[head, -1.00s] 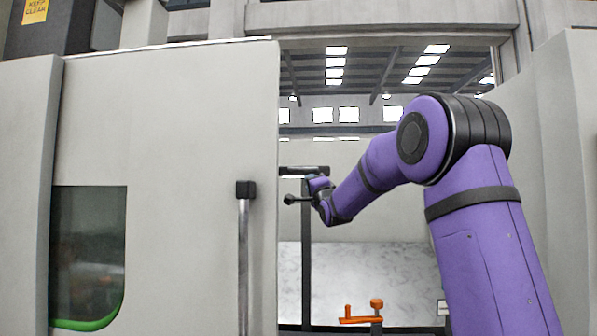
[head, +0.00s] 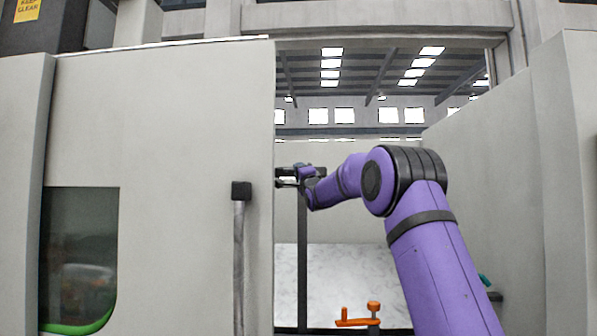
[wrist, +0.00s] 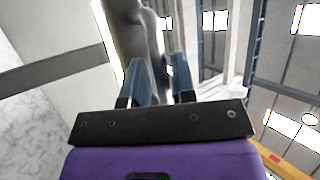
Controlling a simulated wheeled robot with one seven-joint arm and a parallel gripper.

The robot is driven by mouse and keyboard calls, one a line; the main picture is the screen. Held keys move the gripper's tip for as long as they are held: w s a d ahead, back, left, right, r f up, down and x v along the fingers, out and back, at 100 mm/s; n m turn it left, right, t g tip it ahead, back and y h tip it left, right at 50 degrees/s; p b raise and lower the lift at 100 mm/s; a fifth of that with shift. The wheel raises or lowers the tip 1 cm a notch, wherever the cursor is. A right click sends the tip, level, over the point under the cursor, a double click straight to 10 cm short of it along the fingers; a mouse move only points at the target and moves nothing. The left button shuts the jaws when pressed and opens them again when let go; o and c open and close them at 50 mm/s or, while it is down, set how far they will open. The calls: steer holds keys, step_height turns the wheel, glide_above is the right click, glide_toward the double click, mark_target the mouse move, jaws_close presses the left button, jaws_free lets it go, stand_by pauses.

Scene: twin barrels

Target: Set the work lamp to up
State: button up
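A dark upright post (head: 302,260) stands in the doorway of the machine, with a short dark bar at its top that may be the work lamp; its far end is hidden by the door edge. My gripper (head: 293,180) is at the end of my purple arm, just at this bar. In the wrist view my gripper's two blue-grey fingers (wrist: 163,65) stand apart. A grey rounded, bent part (wrist: 143,35) lies beyond and partly between them, with a narrow gap by the right finger. Contact is not clear.
A grey sliding door (head: 165,130) with a vertical handle (head: 239,260) is close to the left of the gripper. An orange clamp-like fitting (head: 358,318) sits low in the opening. A pale wall (head: 480,180) closes the right side.

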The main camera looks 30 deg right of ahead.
steer(key=shift+w+r, duration=0.3)
steer(key=shift+w, duration=0.2)
steer(key=shift+c, duration=0.5)
jaws_close()
steer(key=shift+r, duration=0.15)
